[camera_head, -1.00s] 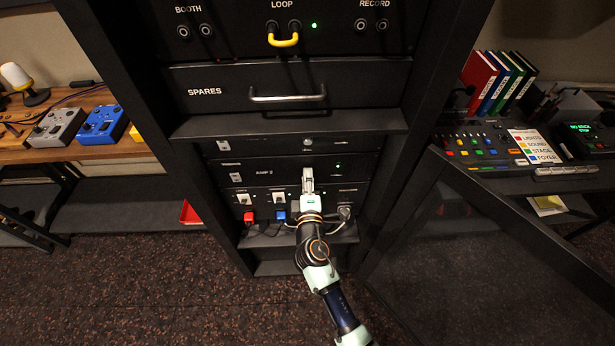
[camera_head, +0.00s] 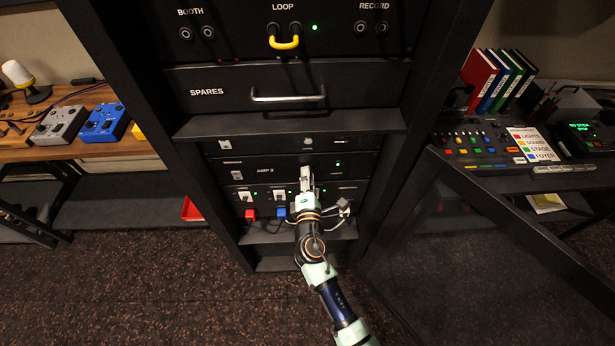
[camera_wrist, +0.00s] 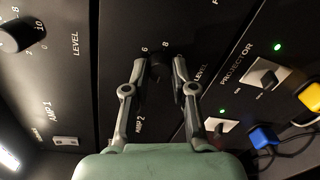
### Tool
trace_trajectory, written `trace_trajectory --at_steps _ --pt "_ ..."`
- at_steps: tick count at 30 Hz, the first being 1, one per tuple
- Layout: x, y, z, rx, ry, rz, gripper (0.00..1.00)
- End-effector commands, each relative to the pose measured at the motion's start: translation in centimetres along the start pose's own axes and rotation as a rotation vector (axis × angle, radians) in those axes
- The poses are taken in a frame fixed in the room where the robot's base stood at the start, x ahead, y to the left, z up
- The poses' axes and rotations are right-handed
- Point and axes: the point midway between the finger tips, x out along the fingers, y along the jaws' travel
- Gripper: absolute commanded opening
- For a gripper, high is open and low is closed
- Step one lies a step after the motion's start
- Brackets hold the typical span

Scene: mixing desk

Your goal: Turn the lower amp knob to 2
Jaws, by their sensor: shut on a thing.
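The lower amp panel, AMP 2 (camera_head: 265,170), is a black rack unit with a green light. Its dark knob (camera_wrist: 158,66) shows in the wrist view between my gripper's two fingers. My gripper (camera_wrist: 160,75) is shut on this knob, one finger on each side. The numbers 6 and 8 show beside the knob; the fingers and the knob hide other marks, and I cannot read its pointer. In the head view my gripper (camera_head: 306,179) reaches the AMP 2 face and covers the knob. The AMP 1 knob (camera_wrist: 20,35) sits on the neighbouring panel, apart from my gripper.
Below AMP 2 is a panel with switches and red (camera_head: 250,213) and blue (camera_head: 281,212) plugs; cables hang near my wrist. The spares drawer (camera_head: 225,92) is above. Rack side posts stand left and right, with an open door (camera_head: 480,235) at the right.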

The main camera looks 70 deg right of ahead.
Motion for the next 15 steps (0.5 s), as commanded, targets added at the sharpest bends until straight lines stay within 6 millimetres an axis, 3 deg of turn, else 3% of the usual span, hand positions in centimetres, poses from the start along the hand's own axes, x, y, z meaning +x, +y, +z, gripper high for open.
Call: trace_trajectory --at_steps 7,8,9,12,15 --pt "0.02 0.10 0.03 0.001 -0.001 0.002 0.00" --pt "0.02 0.10 0.03 0.001 -0.001 0.002 0.30" --pt "0.02 0.10 0.03 0.001 -0.001 0.002 0.37" --pt "0.01 0.07 0.02 0.001 0.000 0.001 0.51" --pt "0.01 0.05 0.02 0.002 0.000 0.001 0.51"
